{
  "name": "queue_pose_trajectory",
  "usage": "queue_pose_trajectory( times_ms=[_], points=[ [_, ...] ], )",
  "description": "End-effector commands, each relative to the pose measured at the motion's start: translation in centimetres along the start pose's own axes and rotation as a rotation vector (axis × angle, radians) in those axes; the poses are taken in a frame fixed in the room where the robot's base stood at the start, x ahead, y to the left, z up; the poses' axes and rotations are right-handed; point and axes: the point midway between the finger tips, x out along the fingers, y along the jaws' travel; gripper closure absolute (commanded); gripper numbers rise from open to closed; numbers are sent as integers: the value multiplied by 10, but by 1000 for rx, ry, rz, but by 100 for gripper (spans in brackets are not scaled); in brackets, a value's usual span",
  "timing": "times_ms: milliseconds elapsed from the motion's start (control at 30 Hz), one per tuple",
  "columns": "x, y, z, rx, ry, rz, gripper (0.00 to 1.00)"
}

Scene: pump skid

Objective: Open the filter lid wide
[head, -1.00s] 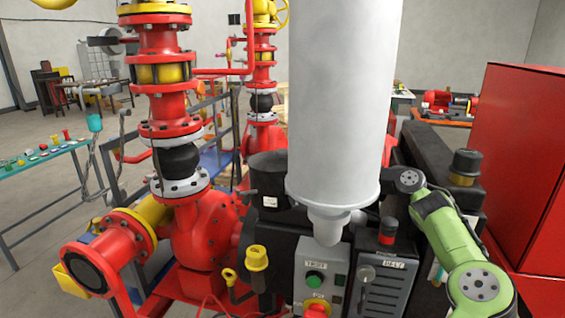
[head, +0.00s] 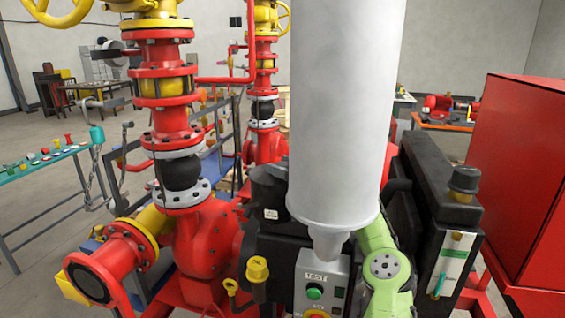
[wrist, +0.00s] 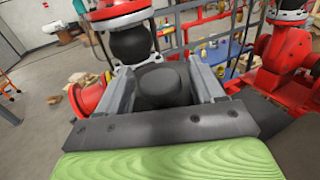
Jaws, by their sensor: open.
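The filter is a black round housing with a small white label (head: 271,214), left of the pale cylinder in the head view. Dark shapes overlap at its top (head: 264,182), and I cannot tell how its lid stands there. In the wrist view a dark, rounded, cap-like part (wrist: 162,86), probably of the filter, sits between the two grey fingers. My gripper (wrist: 160,64) is open, one finger on each side of this part; I cannot tell whether they touch it. In the head view my green arm comes from the lower right, and the pale cylinder hides most of my gripper.
The pale cylinder (head: 342,110) blocks the middle of the head view. A red pump and pipe column (head: 208,240) stands left of the filter. A control box with a green button (head: 314,292) is in front. A red cabinet (head: 520,160) stands at the right.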

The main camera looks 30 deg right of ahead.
Motion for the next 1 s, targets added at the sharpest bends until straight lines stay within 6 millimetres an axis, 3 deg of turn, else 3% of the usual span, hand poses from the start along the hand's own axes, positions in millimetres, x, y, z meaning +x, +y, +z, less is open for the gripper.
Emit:
queue_pose_trajectory(
  times_ms=[200, 633, 833, 1000],
  points=[
    [0, 0, -2, 0, 1, 0, 34],
    [0, 0, -1, 0, 0, 0, 100],
    [1, 0, 2, 0, 0, 0, 100],
    [5, 2, 17, 0, -2, 1, 100]
  ],
)
